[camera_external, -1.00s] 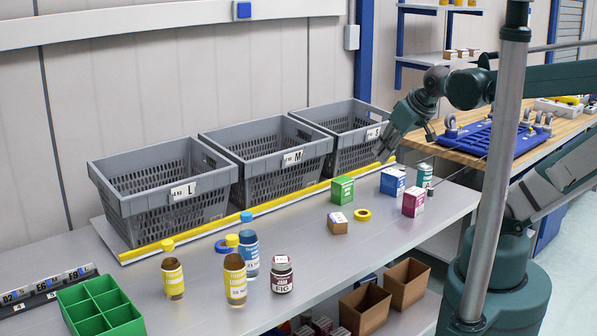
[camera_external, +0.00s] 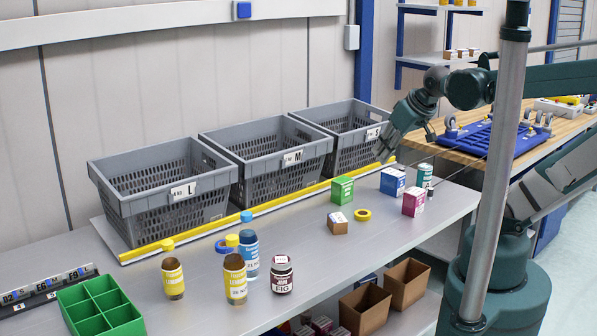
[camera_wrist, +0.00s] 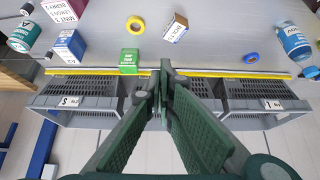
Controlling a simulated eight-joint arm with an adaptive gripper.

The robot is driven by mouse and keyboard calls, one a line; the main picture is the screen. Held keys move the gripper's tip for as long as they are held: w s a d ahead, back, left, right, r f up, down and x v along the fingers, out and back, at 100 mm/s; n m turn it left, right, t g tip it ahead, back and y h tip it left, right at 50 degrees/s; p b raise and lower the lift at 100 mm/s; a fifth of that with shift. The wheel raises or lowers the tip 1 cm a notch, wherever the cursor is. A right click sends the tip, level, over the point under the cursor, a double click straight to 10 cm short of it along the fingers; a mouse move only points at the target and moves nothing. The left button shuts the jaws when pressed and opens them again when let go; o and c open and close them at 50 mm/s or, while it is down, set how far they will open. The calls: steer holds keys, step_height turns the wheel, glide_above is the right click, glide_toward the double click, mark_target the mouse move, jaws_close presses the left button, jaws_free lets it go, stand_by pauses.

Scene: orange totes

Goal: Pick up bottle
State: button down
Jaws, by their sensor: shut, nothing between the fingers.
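Several bottles stand on the grey bench. A blue bottle (camera_external: 249,258), two yellow-labelled bottles (camera_external: 173,279) (camera_external: 235,279) and a dark red jar-like bottle marked FIG (camera_external: 282,275) are at the front left. A green-and-white bottle (camera_external: 424,175) stands at the right end. In the wrist view the green-and-white bottle (camera_wrist: 24,36) is at upper left and the blue bottle (camera_wrist: 292,40) at upper right. My gripper (camera_external: 392,140) is above the right end of the bench near the S tote. In the wrist view my gripper (camera_wrist: 163,82) is shut and empty, apart from every bottle.
Three grey totes marked L (camera_external: 122,207), M (camera_external: 245,165) and S (camera_external: 353,140) line the back behind a yellow strip (camera_external: 280,205). Green (camera_external: 342,190), blue (camera_external: 392,181) and magenta (camera_external: 413,201) boxes stand nearby. A green divided tray (camera_external: 122,319) is at front left.

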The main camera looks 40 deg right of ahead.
steer(key=c, duration=2.1)
jaws_free()
steer(key=shift+o, duration=0.2)
steer(key=w+a+f+n+t+h+b, duration=0.15)
steer(key=w+a+f+b, duration=0.3)
steer(key=a, duration=0.65)
steer(key=w+a+f+n+t+y+b, duration=0.1)
steer(key=w+a+f+t+b, duration=0.35)
steer(key=a, duration=0.65)
steer(key=s+a+f+n+t+y+b, duration=0.1)
steer(key=s+a, duration=0.5)
steer(key=a, duration=0.7)
steer(key=s+a+f+t+y+b, duration=0.1)
steer(key=s+a+y, duration=0.5)
steer(key=a, duration=0.8)
steer(key=shift+s+n+t+b, duration=0.35)
steer(key=shift+s+t+b, duration=0.25)
steer(key=shift+b, duration=0.5)
